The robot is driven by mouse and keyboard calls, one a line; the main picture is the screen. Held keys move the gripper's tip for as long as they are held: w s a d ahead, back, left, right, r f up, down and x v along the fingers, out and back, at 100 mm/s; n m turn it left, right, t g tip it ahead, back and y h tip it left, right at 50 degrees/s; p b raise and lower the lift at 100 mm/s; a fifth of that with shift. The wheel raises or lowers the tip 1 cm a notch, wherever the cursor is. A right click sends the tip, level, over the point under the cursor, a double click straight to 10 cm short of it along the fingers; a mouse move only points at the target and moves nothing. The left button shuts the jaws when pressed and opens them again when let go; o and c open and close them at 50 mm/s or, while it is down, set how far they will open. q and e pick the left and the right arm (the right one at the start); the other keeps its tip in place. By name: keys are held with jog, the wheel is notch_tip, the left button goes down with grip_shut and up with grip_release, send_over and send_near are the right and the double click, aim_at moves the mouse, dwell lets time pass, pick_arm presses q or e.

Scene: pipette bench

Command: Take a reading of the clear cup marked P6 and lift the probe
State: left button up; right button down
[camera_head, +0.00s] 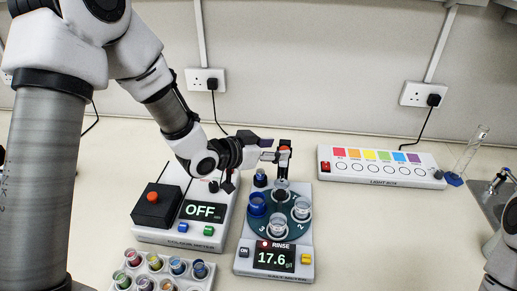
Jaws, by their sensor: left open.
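My left gripper (272,150) is open beside the dark upright probe holder with an orange spot (285,153), above the salt meter's turntable. I cannot tell whether it touches the holder. The salt meter (243,262) shows 17.6 g/l with the word RINSE above it. Clear cups stand on its dark round turntable, at the right (302,208) and front (278,227); a blue cup (257,204) is at the left. No P6 mark is readable. The probe tip is too small to make out. My right gripper is out of view; part of my right arm shows at the right edge.
The colour meter (158,238), reading OFF and carrying a black box with a red button (153,206), stands left of the salt meter. A rack of coloured cups (190,284) is in front. A light box (380,168) lies back right. The bench between is clear.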

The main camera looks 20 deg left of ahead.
pick_arm(q)
jog(key=v, duration=1)
